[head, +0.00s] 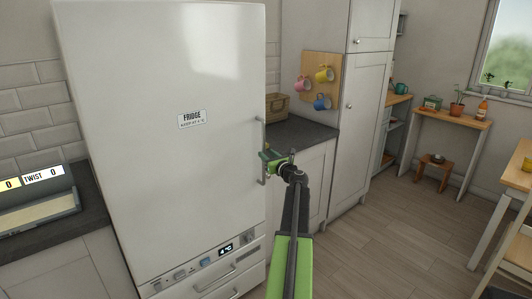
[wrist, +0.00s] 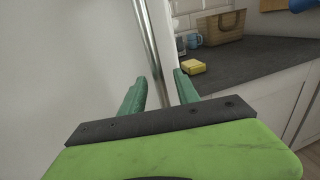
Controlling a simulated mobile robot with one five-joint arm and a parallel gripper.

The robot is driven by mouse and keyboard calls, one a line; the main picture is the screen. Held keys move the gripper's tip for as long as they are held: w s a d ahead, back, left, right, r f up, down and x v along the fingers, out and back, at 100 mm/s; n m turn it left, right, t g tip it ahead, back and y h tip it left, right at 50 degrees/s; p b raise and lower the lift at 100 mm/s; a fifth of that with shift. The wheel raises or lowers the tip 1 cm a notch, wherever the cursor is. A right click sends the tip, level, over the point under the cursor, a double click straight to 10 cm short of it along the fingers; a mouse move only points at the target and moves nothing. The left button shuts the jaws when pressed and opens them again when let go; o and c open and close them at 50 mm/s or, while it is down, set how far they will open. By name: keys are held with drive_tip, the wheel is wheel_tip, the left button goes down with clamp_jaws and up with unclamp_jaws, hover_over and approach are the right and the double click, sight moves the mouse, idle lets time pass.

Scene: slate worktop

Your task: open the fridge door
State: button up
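The fridge (head: 170,130) is a tall white unit with a "FRIDGE" label, and its door looks closed. A vertical metal handle (head: 262,135) runs along the door's right edge. My gripper (head: 268,158) is at the lower part of the handle. In the wrist view the handle bar (wrist: 151,40) passes between the two green fingers of my gripper (wrist: 160,84). The fingers are apart, with a gap beside the bar. How deep the bar sits between them is hard to tell.
A dark worktop (head: 305,136) with a basket (head: 277,107) stands right of the fridge; a yellow sponge (wrist: 193,67) lies there. A tall cabinet (head: 362,110) stands beyond. A counter with a score box (head: 38,195) is at left. Wooden floor (head: 400,235) is open at right.

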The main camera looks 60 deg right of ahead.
sight(264, 152)
drive_tip(key=shift+x, duration=1.5)
clamp_jaws()
drive_tip(key=shift+s+d, duration=0.1)
